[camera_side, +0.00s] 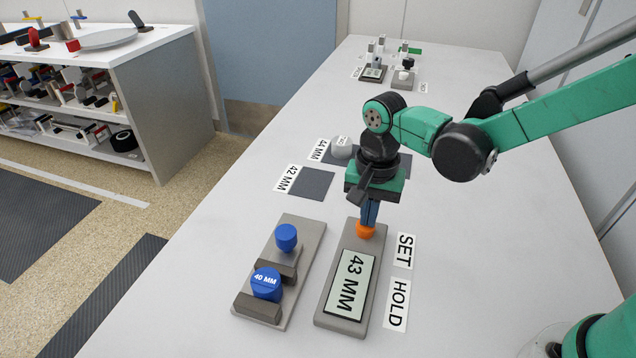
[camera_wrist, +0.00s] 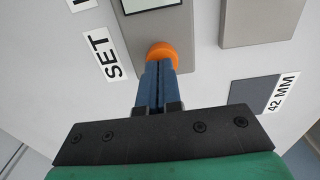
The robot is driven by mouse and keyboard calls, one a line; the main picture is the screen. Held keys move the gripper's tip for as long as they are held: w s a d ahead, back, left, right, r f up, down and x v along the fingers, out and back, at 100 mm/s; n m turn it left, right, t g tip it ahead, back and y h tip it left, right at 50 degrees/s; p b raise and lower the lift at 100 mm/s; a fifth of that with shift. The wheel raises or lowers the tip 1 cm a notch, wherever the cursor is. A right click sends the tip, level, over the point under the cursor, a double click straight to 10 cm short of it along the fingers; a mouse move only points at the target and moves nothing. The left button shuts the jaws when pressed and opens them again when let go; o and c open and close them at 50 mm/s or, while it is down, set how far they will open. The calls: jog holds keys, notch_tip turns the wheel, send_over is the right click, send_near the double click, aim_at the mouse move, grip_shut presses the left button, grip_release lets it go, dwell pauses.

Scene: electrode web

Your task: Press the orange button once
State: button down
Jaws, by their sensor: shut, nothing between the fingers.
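The orange button (camera_side: 365,232) is a round knob at the far end of a grey-brown gauge block (camera_side: 335,309), beside the SET label (camera_side: 405,251). The block's display (camera_side: 350,284) reads 43 MM. My gripper (camera_side: 368,222) points down with its blue fingers shut and empty, its tips right at the top of the button. In the wrist view the fingertips (camera_wrist: 160,66) overlap the near edge of the orange button (camera_wrist: 162,51) and hide part of it. I cannot tell whether the button is pushed in.
A HOLD label (camera_side: 397,304) lies beside the display. To the left, a grey fixture (camera_side: 240,308) holds a blue 40 MM cylinder (camera_side: 267,284) and a blue knob (camera_side: 287,237). A dark 42 MM pad (camera_side: 312,184) and a grey cylinder (camera_side: 342,149) sit farther back.

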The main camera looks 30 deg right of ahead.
jog(key=shift+f, duration=1)
notch_tip(320, 180, up, 14)
jog(key=shift+r, duration=0.1)
dwell(0.5)
jog(key=s+d+f+n+t, duration=0.2)
jog(key=s+d+n+t, duration=0.4)
jog(key=d+n, duration=0.3)
jog(key=shift+f+t, duration=0.2)
jog(key=shift+t, duration=0.4)
